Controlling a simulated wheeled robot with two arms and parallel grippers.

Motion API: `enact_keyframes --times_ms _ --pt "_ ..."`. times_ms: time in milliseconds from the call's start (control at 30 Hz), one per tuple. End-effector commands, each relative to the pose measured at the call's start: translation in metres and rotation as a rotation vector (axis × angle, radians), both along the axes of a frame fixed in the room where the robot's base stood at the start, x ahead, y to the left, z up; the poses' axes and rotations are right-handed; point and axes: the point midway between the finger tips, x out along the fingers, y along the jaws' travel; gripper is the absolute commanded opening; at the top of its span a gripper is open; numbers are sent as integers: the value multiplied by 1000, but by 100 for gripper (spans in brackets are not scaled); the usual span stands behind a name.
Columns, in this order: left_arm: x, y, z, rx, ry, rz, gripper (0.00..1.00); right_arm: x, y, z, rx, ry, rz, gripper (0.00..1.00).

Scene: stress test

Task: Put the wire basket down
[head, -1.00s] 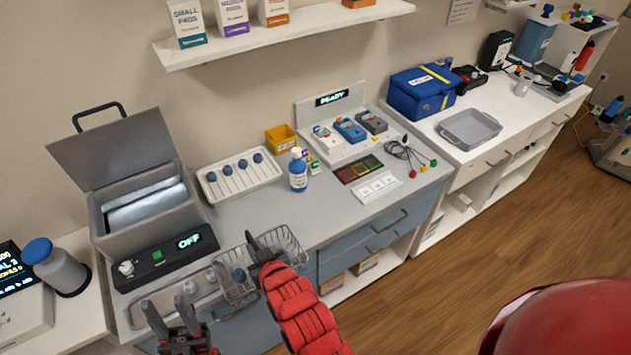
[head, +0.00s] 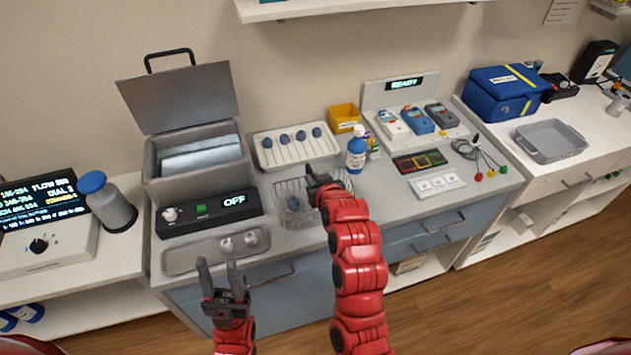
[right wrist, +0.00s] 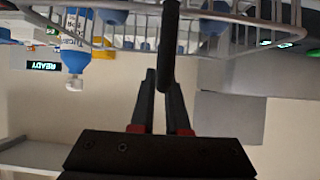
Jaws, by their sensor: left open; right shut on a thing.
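The wire basket (head: 285,215) is over the grey counter, between the OFF-labelled box and the blue bottle; I cannot tell whether its bottom touches the counter. A blue-bulbed item (head: 293,203) shows inside it. My right gripper (head: 316,183) is at the basket and hides part of it. In the right wrist view, the fingers (right wrist: 166,85) are shut on the basket's dark handle (right wrist: 169,40), with the wire mesh (right wrist: 110,35) beyond. My left gripper (head: 220,268) is open and empty, in front of the shallow tray.
The OFF-labelled box (head: 182,215) with its open lid stands left of the basket. A shallow grey tray (head: 190,262) with small white items lies at the front left. A white tray of blue-topped pieces (head: 270,162) is behind. The blue bottle (head: 356,155) stands close on the right.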

Motion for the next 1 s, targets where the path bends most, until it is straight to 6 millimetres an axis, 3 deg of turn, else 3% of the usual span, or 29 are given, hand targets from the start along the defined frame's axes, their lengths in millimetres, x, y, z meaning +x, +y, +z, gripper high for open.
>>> enact_keyframes --times_ms 267,467,833,867,1000 --pt "0 0 8 0 0 0 45 17 -3 -1 0 -1 -1 0" --pt "0 0 27 0 0 0 45 15 -3 -30 -2 4 -1 0" --pt "0 0 22 0 0 0 45 16 -2 -40 0 -3 -1 0" --pt "0 0 22 0 0 0 45 16 -2 -40 0 -2 -1 15" --pt "0 0 23 0 0 0 45 16 -2 -39 0 -2 -1 40"
